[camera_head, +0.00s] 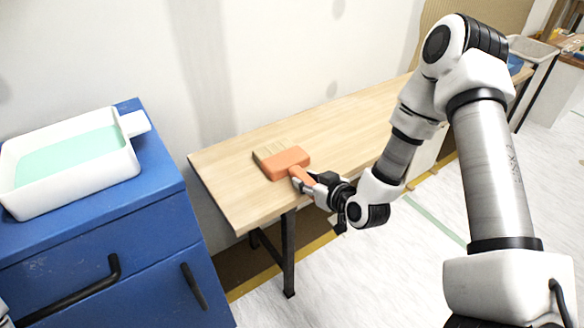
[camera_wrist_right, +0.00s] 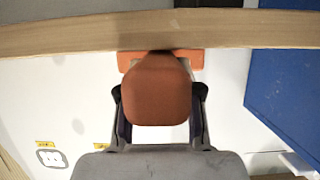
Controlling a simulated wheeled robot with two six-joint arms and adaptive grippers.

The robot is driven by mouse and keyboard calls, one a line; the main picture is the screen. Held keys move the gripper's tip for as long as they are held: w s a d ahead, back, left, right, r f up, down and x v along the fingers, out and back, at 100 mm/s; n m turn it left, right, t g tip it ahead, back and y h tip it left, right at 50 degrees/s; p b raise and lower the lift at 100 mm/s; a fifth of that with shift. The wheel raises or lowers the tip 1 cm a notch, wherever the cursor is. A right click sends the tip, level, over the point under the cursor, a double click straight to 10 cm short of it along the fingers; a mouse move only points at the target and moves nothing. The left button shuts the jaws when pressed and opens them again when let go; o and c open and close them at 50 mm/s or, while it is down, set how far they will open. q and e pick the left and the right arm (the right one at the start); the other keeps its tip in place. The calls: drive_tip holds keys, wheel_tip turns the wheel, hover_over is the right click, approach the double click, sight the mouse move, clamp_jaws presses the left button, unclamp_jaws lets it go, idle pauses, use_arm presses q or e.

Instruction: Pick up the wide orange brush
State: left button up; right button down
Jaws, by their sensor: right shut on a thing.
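The wide orange brush (camera_head: 285,162) is at the left part of the wooden table in the head view, its pale bristles pointing to the back left. Its handle points toward my right gripper (camera_head: 303,183), which is shut on the handle at the table's front edge. In the right wrist view the brush's orange handle end (camera_wrist_right: 157,90) fills the space between the two fingers. Whether the brush rests on the tabletop or is slightly above it, I cannot tell. My left gripper is not in view; only a bit of my left arm shows at the lower left corner.
The wooden table (camera_head: 330,125) is clear to the right of the brush. A blue cabinet (camera_head: 100,235) stands at the left with a white tray (camera_head: 70,182) of green liquid on it.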

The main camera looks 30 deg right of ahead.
drive_tip(key=shift+r+p, duration=0.3)
drive_tip(key=shift+r, duration=0.25)
drive_tip(key=r, duration=0.1)
drive_tip(key=r+p, duration=0.1)
drive_tip(key=shift+s+a+r, duration=0.1)
drive_tip(key=shift+s+r, duration=0.2)
drive_tip(key=shift+r, duration=0.05)
drive_tip(key=s, duration=0.1)
drive_tip(key=s+p, duration=0.1)
drive_tip(key=s, duration=0.1)
drive_tip(key=shift+s+a+r, duration=0.1)
drive_tip(key=shift+s+a, duration=0.2)
drive_tip(key=shift+a, duration=0.1)
drive_tip(key=s+a+r+p, duration=0.1)
drive_tip(key=s+a+p, duration=0.1)
drive_tip(key=s+p, duration=0.9)
drive_tip(key=shift+s+a+p, duration=0.2)
drive_tip(key=shift+a+p, duration=0.15)
drive_tip(key=shift+p, duration=0.15)
